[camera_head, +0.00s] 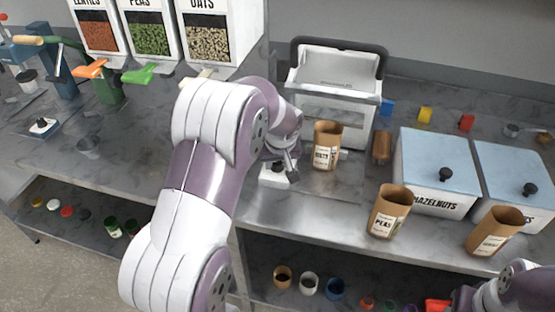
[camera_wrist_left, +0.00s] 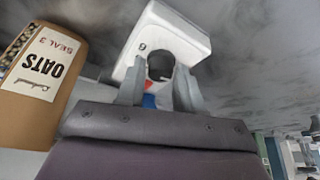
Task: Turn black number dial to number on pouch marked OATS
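The black number dial (camera_wrist_left: 159,66) sits on a white block (camera_wrist_left: 172,36) with a printed digit, 6 or 9, beside it. In the head view the white block (camera_head: 274,177) is on the counter, its dial mostly hidden by my left gripper (camera_head: 283,163). In the left wrist view my left gripper (camera_wrist_left: 160,84) has its fingers apart, one on each side of the dial; contact is unclear. The brown OATS pouch (camera_head: 327,146) stands just right of the block; in the left wrist view its label (camera_wrist_left: 42,64) appears upside down and reads "SEAL 3". My right gripper (camera_head: 466,299) is partly visible at the lower right.
A PEAS pouch (camera_head: 388,211) and another brown pouch (camera_head: 495,232) stand near the counter's front edge. A HAZELNUTS bin (camera_head: 436,170) with a blue lid is behind them. A white machine (camera_head: 335,85) stands behind the OATS pouch. The counter left of my arm has levers and dispensers.

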